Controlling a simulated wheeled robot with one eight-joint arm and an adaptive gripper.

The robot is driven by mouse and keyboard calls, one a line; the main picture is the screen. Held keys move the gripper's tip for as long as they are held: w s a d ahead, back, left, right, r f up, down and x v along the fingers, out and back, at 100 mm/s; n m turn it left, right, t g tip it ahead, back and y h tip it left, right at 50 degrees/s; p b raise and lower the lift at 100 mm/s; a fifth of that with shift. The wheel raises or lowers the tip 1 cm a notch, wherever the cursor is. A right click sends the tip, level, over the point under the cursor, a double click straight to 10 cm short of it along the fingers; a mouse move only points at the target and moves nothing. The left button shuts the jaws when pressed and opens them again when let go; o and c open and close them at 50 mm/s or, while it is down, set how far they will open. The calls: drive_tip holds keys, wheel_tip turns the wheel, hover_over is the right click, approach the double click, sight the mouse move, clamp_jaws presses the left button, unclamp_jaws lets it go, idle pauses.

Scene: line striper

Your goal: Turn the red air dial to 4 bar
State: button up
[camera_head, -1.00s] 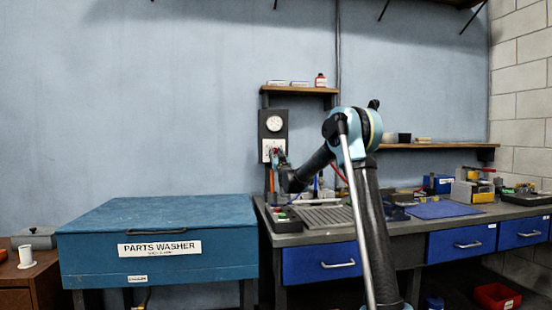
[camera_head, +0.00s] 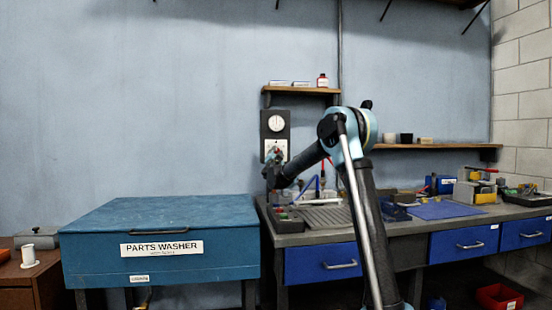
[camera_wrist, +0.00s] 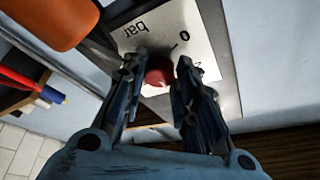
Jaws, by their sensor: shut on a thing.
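The red air dial (camera_wrist: 158,72) shows in the wrist view between the two fingers of my gripper (camera_wrist: 160,75). The fingers are shut on it from both sides, and they hide its edges. Any pointer mark on it cannot be made out. In the head view, my gripper (camera_head: 273,160) is at the lower part of the dark wall panel (camera_head: 264,130). A round white gauge (camera_head: 276,123) is above it; its reading is too small to tell.
A large orange rounded object (camera_wrist: 50,20) is close by in the wrist view. The blue parts washer (camera_head: 90,240) stands left of the workbench (camera_head: 300,239). A small shelf (camera_head: 300,90) is above the panel. Open wall lies left of the panel.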

drive_tip(key=shift+d+m+h, duration=0.15)
drive_tip(key=shift+m+h, duration=0.25)
drive_tip(key=shift+m, duration=0.1)
drive_tip(key=o, duration=1.1)
drive_tip(key=shift+s, duration=0.1)
drive_tip(key=shift+s+f, duration=0.1)
drive_tip(key=shift+s, duration=0.2)
drive_tip(key=v, duration=1.1)
drive_tip(key=shift+c, duration=0.3)
